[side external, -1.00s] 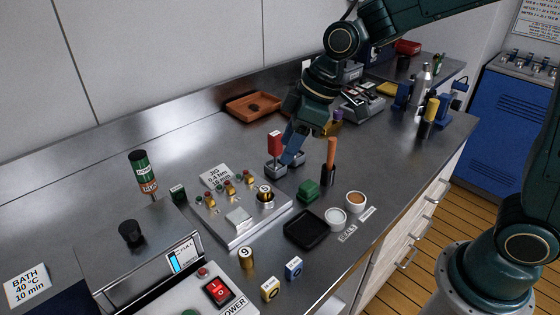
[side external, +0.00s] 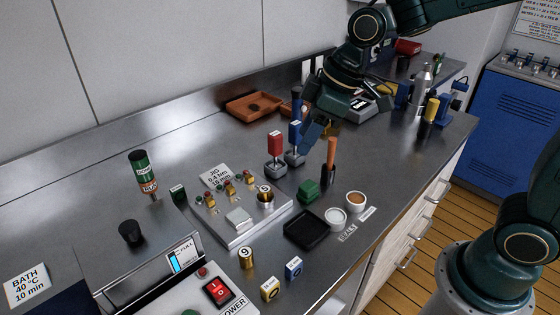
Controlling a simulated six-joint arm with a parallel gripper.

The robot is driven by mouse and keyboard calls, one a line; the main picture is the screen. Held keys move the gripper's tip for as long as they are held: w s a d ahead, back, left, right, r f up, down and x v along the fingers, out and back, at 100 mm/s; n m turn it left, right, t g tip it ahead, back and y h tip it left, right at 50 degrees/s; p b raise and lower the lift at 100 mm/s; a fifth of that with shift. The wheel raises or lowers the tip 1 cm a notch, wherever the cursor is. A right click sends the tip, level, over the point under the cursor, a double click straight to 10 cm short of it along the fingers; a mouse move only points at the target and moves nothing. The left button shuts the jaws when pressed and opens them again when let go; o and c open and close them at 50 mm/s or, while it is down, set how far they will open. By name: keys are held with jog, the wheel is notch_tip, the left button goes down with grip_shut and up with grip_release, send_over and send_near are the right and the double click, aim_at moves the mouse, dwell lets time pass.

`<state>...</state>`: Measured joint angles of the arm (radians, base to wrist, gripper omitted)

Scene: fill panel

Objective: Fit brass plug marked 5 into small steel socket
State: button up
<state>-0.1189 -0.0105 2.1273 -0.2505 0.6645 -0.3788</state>
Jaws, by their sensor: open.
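A brass plug (side external: 246,258) with a dark digit on a white label stands upright on the bench in front of the steel panel (side external: 247,234); the digit looks like a 9. Another brass piece (side external: 265,195) with a labelled top sits in a dark ring at the panel's right end; its digit is too small to read surely. I cannot make out which part is the small steel socket. My gripper (side external: 308,143) is open and empty, fingers pointing down, just right of a blue-handled piece (side external: 295,133) upright in a grey block. I cannot tell whether they touch.
A red-handled piece (side external: 275,143) stands in a grey block beside the blue one. An orange-handled tool (side external: 331,152), green block (side external: 308,190), black tray (side external: 305,229) and two cups stand to the right. Yellow (side external: 270,289) and blue (side external: 293,268) pieces stand in front.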

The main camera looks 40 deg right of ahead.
jog(key=s+d+r+m+t+h, duration=0.1)
jog(key=s+d+m, duration=0.3)
jog(key=s, duration=0.5)
jog(key=s+d+r+m+t+h, duration=0.1)
jog(key=s+d+r+m, duration=0.2)
jog(key=s, duration=0.6)
jog(key=shift+s+d+m+h, duration=0.3)
jog(key=shift+d+m+h, duration=0.1)
jog(key=shift+d, duration=1)
